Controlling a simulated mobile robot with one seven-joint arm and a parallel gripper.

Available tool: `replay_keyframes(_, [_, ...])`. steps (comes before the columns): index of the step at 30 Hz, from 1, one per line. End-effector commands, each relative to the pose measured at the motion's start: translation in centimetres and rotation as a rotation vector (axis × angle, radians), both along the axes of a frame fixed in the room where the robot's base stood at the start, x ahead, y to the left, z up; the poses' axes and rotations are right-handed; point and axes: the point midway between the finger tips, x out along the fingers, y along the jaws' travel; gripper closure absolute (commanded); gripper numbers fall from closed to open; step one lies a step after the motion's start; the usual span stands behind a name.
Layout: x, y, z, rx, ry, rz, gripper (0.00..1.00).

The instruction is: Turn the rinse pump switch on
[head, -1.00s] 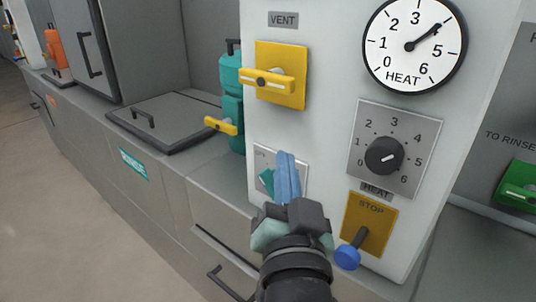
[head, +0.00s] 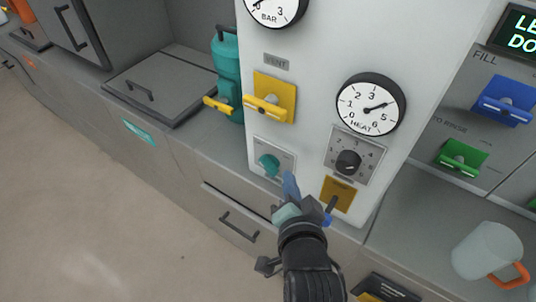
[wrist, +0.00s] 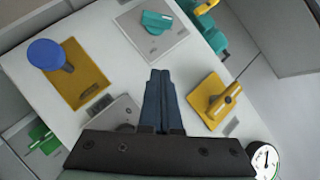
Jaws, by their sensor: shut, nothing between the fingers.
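A teal knob (head: 269,163) sits on a pale grey plate (head: 287,158) low on the white panel. It may be the rinse pump switch, but its lettering is too small to read. In the wrist view the teal knob (wrist: 157,22) lies beyond my fingertips, its long side roughly across the picture. My gripper (head: 290,177) is shut and empty, with blue fingers just below and right of the knob's plate. In the wrist view the shut fingers (wrist: 160,73) stand apart from the knob.
A yellow vent handle (head: 267,107), a heat knob (head: 348,162) and a blue-ended lever (head: 328,219) on a yellow plate (head: 340,189) surround the spot. A heat dial (head: 370,104) sits above. A mug (head: 486,250) stands on the right counter.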

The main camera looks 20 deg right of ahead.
Motion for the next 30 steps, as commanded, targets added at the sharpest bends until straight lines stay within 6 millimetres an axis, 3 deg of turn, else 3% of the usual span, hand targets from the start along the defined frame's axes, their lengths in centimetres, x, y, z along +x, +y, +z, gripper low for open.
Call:
replay_keyframes(1, [-0.7, -0.2, 1.2, 0.024, 0.025, -0.014, 1.00])
replay_keyframes(12, [-3.7, -0.8, 0.7, 0.147, 0.117, -0.079, 1.00])
replay_keyframes(30, [-3.4, -1.0, 0.1, 0.158, 0.124, -0.084, 1.00])
